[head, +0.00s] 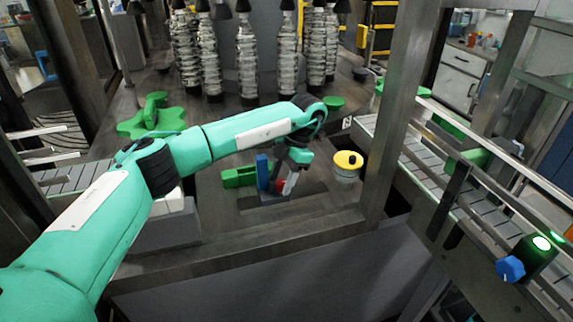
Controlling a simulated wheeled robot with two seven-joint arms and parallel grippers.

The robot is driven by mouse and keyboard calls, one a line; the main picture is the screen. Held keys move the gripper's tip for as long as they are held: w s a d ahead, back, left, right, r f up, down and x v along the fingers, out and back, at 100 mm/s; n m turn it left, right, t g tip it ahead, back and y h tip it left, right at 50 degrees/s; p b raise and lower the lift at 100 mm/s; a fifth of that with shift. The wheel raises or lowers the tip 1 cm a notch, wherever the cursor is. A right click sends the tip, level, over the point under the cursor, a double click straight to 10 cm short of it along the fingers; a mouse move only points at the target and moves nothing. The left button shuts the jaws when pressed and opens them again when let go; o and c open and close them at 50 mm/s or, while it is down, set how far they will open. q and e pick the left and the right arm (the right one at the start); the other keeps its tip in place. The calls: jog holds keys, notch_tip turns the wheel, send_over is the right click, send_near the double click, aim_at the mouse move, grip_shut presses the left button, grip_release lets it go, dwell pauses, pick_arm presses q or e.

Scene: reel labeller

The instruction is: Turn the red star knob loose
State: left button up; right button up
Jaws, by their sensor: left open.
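A small red part, which looks like the red star knob (279,186), shows low on the machine deck. It sits just right of a blue upright block (262,172) and is partly hidden by my gripper. My left arm reaches across from the left, and my left gripper (291,183) points down at the knob's right side. Its jaws are open. I cannot tell whether the fingers touch the knob or stand around it. My right gripper is not in view.
A green block (238,177) lies left of the blue block. A yellow-topped cylinder (348,160) stands to the right, near a steel post (398,110). A green star wheel (150,122) and several clear bottles (247,55) are behind. A conveyor (440,180) runs along the right.

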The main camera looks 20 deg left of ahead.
pick_arm(q)
jog(key=b+v, duration=0.1)
jog(key=v, duration=1.2)
jog(key=shift+r, duration=0.3)
jog(key=shift+d, duration=0.1)
